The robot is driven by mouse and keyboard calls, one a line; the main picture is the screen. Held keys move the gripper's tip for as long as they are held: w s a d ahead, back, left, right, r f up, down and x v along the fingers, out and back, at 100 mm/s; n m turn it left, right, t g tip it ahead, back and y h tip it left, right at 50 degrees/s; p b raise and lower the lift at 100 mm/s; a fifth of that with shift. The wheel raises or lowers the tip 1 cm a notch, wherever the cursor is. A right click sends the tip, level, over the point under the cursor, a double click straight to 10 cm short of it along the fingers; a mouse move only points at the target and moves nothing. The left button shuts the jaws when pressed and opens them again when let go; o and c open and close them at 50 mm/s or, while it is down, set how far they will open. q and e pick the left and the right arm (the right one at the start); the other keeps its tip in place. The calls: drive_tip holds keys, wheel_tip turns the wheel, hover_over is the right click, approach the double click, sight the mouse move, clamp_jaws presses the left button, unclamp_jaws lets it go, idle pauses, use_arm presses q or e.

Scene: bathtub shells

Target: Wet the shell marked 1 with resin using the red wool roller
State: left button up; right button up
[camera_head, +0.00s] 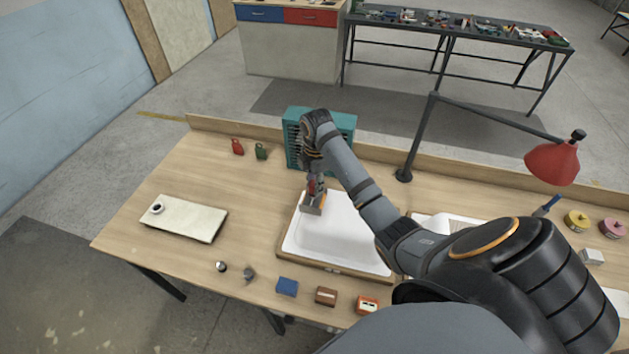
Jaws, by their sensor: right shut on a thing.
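A white bathtub shell (333,240) sits in a low wooden frame in the middle of the bench. Its number is too small to read. Part of a second white shell (428,219) shows to the right, mostly hidden behind my right arm. My right gripper (313,196) is over the far left corner of the middle shell, pointing down. It is shut on a small tool with red on it, which I take to be the red wool roller (312,186); the gripper hides much of it. Whether it touches the shell I cannot tell. My left gripper is out of view.
A teal rack (299,128) stands behind the shell. A red lamp (553,163) leans over the right side. Red and green bottles, a pale board (184,218) with a cup, and small boxes (287,287) lie around.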

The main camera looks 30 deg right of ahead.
drive_tip(key=shift+w+d+f, duration=0.1)
drive_tip(key=shift+w+f, duration=0.05)
drive_tip(key=shift+w, duration=0.1)
drive_tip(key=shift+f, duration=0.55)
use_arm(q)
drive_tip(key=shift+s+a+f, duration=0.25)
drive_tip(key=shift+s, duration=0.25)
use_arm(e)
drive_tip(key=shift+s+f, duration=0.1)
drive_tip(key=shift+f, duration=0.05)
use_arm(q)
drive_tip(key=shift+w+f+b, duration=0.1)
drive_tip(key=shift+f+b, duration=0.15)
drive_tip(key=shift+b, duration=0.2)
use_arm(e)
drive_tip(key=shift+f, duration=0.7)
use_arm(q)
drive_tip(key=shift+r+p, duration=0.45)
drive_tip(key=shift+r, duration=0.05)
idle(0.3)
